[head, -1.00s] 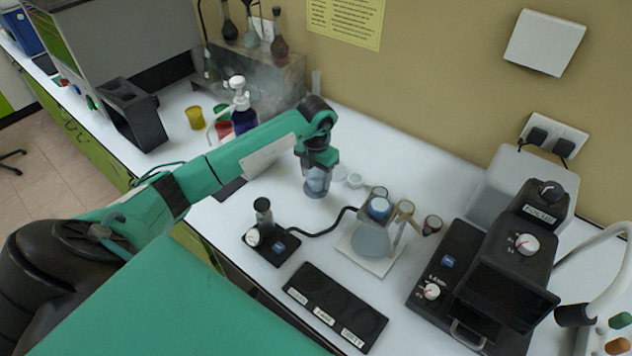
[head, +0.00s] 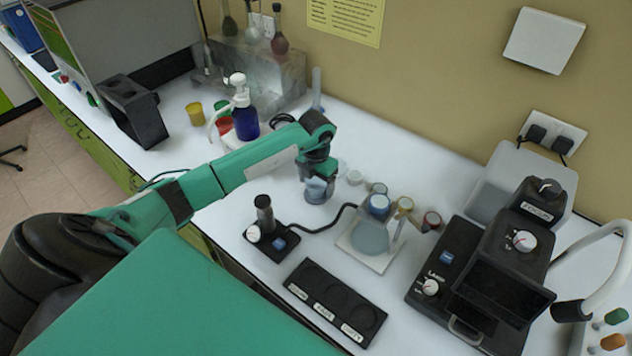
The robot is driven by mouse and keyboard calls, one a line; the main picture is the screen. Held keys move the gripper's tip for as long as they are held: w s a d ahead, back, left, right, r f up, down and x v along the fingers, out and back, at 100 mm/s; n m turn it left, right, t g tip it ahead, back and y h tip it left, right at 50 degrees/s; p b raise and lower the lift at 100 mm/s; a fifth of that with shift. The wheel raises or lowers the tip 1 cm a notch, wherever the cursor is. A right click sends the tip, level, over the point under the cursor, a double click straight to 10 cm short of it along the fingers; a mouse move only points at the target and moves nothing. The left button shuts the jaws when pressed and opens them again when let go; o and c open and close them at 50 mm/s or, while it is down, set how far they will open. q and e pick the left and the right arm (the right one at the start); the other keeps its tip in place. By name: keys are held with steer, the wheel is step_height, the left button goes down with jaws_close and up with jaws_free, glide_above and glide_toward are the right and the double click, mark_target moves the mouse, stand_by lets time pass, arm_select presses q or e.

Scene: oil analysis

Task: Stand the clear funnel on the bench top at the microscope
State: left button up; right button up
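My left gripper (head: 316,177) points down over the bench top (head: 395,130), left of the microscope's black base (head: 440,262). A clear, bluish funnel (head: 319,194) is between its fingertips, and the gripper looks shut on it. The funnel's lower edge is at or just above the bench; I cannot tell whether it touches. The fingers and arm hide its upper part. The microscope (head: 505,270) stands at the right with a dark screen and a FOCUS knob. My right gripper is out of view.
A white stand (head: 345,258) with a round flask and coloured-cap vials is close right of the funnel. A small black device (head: 270,243) with a cable is in front left. A black labelled tray (head: 335,305) lies nearer. A blue pump bottle (head: 245,122) stands behind the arm.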

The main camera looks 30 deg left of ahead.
arm_select(q)
steer(key=shift+r, duration=0.45)
step_height(320, 180, up, 12)
steer(key=b, duration=0.3)
steer(key=shift+f+b, duration=0.25)
steer(key=shift+b, duration=0.1)
